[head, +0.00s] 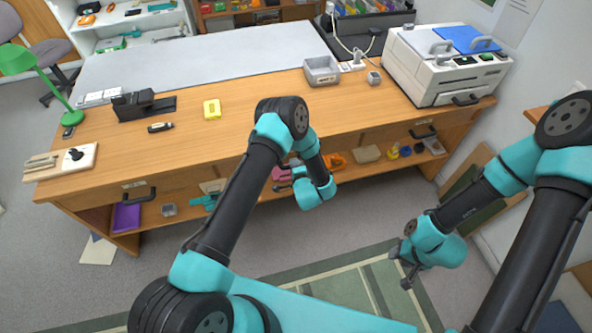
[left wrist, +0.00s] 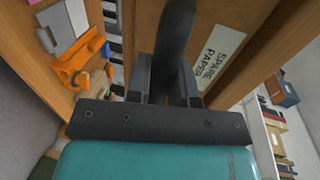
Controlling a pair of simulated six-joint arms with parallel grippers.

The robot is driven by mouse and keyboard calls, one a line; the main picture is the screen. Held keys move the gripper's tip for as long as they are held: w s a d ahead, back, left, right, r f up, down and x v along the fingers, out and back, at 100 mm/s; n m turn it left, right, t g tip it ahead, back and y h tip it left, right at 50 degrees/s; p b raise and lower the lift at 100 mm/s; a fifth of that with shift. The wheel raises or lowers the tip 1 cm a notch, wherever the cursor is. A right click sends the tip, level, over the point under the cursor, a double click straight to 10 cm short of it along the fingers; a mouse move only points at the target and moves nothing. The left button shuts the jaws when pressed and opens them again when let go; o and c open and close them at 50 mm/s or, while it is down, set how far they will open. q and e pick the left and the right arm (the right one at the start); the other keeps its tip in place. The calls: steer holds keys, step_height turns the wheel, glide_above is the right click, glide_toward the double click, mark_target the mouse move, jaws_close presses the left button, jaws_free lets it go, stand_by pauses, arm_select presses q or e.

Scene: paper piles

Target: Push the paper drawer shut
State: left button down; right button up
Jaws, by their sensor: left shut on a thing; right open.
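My left gripper (left wrist: 162,88) is shut on a black handle (left wrist: 176,35) in the left wrist view. The handle belongs to a brown wooden front (left wrist: 225,22) with a white label (left wrist: 217,56) reading "SPARE PAPER". How far this drawer stands out cannot be told from this angle. In the head view my left arm reaches to the middle of the desk front; its wrist hides the fingers and the handle. My right gripper (head: 405,268) is open and empty, low above the floor, well away from the desk.
The wooden desk (head: 240,130) has other drawer handles at left (head: 138,196) and right (head: 423,133). Open shelves underneath hold a purple tray (head: 126,217) and an orange item (left wrist: 76,62). A white printer (head: 430,70) stands at the desk's right end. The rug (head: 375,285) is clear.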

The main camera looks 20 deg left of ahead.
arm_select(q)
steer(key=c, duration=1)
jaws_free()
steer(key=shift+s+d, duration=0.1)
steer(key=v, duration=1.7)
steer(key=shift+s, duration=0.1)
